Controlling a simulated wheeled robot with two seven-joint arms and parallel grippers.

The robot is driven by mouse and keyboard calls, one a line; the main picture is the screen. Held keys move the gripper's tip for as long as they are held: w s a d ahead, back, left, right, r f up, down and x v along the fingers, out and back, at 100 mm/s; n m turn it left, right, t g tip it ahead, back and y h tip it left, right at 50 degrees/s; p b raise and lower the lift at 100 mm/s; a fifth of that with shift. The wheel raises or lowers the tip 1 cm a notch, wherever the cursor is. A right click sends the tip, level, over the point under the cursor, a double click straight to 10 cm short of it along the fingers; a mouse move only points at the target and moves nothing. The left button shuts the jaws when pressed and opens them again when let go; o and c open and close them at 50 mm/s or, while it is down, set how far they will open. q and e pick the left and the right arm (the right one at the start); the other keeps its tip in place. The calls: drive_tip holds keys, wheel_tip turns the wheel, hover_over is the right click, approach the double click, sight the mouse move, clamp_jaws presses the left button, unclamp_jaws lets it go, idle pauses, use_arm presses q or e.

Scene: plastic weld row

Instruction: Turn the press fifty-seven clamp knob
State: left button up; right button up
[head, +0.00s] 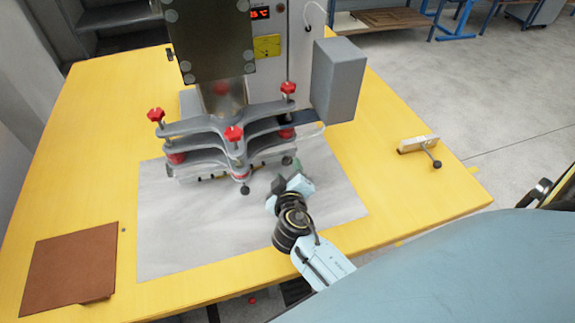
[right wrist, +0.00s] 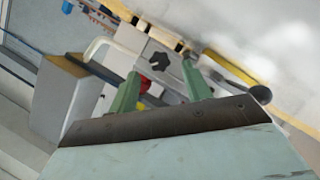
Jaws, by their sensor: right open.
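No label shows which is press fifty-seven's clamp knob. My right gripper (head: 288,178) is low, just in front and right of the press arms. In the right wrist view its green fingers (right wrist: 160,90) stand apart with nothing held. A dark star-shaped knob (right wrist: 158,62) on a grey part shows beyond them, partly between the fingers. My left gripper is out of view.
A grey box (head: 337,80) hangs at the press's right side. A pale sheet (head: 180,235) lies under the press. A brown board (head: 68,265) is at the left, and a small clamp (head: 418,144) with a dark handle is near the table's right edge. Table between is clear.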

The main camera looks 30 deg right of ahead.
sight(287, 163)
drive_tip(key=shift+x, duration=1.75)
drive_tip(key=c, duration=1)
drive_tip(key=shift+o, duration=0.2)
